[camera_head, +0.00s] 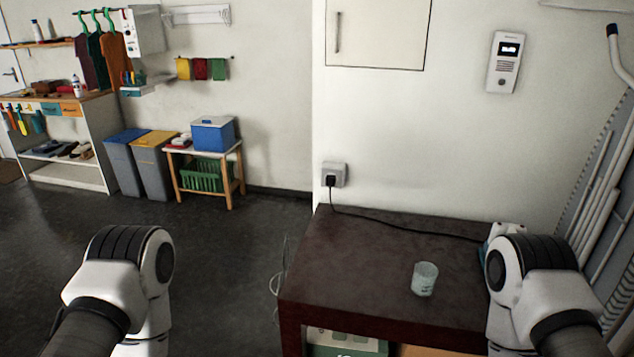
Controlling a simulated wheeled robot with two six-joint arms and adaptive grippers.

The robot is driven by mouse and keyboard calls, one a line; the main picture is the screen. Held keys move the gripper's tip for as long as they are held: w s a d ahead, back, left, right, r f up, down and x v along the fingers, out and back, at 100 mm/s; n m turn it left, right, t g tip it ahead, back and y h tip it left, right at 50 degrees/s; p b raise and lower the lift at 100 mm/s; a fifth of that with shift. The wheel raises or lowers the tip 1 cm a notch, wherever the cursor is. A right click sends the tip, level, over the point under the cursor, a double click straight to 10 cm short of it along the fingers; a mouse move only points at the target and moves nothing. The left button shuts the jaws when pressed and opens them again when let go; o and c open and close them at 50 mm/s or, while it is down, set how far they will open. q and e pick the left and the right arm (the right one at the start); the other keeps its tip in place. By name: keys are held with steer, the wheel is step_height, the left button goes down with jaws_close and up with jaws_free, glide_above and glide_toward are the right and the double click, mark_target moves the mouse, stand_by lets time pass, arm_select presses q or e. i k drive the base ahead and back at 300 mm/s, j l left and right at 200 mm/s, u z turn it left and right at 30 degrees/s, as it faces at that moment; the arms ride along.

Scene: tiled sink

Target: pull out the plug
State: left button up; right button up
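A black plug (331,181) sits in a light grey wall socket (341,171) just above the back left corner of the dark table. Its black cord (400,225) drops to the table and runs right along the back to a white and teal object (497,238), mostly hidden behind my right arm. My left arm is at the lower left, over the floor and well away from the plug. My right arm is at the lower right, by the table's right end. Neither gripper shows in this view.
The table's left part is bare. A white intercom (504,62) hangs on the wall. A drying rack (605,180) leans at the far right. Open floor lies to the left.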

mark_target(330, 180)
steer(key=i+j, duration=0.25)
steer(key=j, duration=0.2)
steer(key=i+j, duration=0.55)
steer(key=j, duration=0.3)
steer(key=i+j, duration=0.25)
steer(key=j, duration=0.2)
steer(key=u, duration=0.05)
